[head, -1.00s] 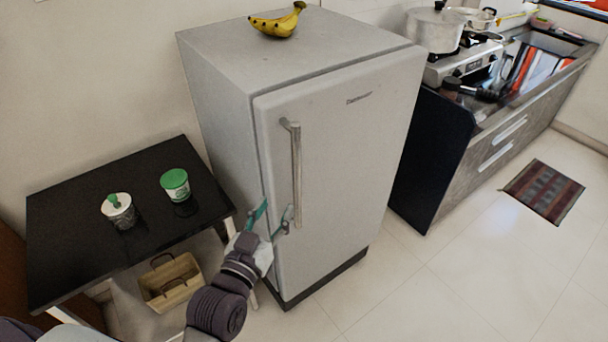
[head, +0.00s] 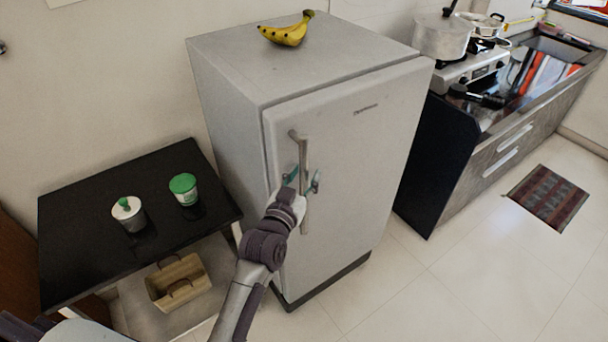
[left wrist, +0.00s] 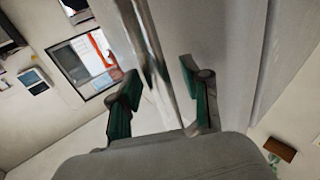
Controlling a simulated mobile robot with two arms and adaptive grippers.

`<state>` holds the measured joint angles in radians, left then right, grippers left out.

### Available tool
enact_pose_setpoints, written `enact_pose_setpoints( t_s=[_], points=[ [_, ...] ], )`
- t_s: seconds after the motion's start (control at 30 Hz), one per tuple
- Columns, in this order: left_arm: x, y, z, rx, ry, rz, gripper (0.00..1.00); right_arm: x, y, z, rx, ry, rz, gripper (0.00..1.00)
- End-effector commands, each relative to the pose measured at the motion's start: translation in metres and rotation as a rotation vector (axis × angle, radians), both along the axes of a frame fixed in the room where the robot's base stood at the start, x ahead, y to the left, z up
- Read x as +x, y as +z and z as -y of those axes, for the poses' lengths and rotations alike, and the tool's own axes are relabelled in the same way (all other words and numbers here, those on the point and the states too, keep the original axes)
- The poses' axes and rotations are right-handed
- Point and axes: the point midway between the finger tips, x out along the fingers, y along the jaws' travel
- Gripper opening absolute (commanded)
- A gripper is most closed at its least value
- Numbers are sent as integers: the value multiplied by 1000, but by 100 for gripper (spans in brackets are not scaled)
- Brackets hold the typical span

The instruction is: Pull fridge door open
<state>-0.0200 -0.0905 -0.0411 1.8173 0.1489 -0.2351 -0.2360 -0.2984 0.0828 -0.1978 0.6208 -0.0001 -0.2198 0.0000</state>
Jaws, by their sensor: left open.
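The grey fridge (head: 355,150) stands with its door shut. A long vertical metal handle (head: 304,153) runs along the left side of the door front. My left gripper (head: 302,182) is open at the handle's middle to lower part, with one finger on each side of it in the head view. In the left wrist view the handle (left wrist: 153,50) runs down between the two open green-padded fingers (left wrist: 160,95). I cannot tell whether either finger touches it. My right gripper is not in view.
A black table (head: 75,230) with two green-lidded containers stands left of the fridge, with a basket (head: 178,282) below. Bananas (head: 287,30) lie on the fridge top. The counter with stove stands to the right. The floor before the fridge is clear.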

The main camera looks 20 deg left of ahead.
Motion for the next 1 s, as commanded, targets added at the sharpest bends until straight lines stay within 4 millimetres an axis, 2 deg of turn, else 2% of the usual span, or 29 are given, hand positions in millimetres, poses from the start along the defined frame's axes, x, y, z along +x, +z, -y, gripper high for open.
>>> enact_pose_setpoints(
  t_s=[0.17,0.27,0.47,1.0],
  points=[
    [0,0,0,0,0,0,48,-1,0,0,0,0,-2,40],
    [0,0,0,0,0,-1,34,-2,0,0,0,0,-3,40],
    [0,-1,0,0,0,-1,1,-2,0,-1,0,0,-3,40],
    [1,-1,3,2,-17,-2,0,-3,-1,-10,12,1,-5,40]
  ],
)
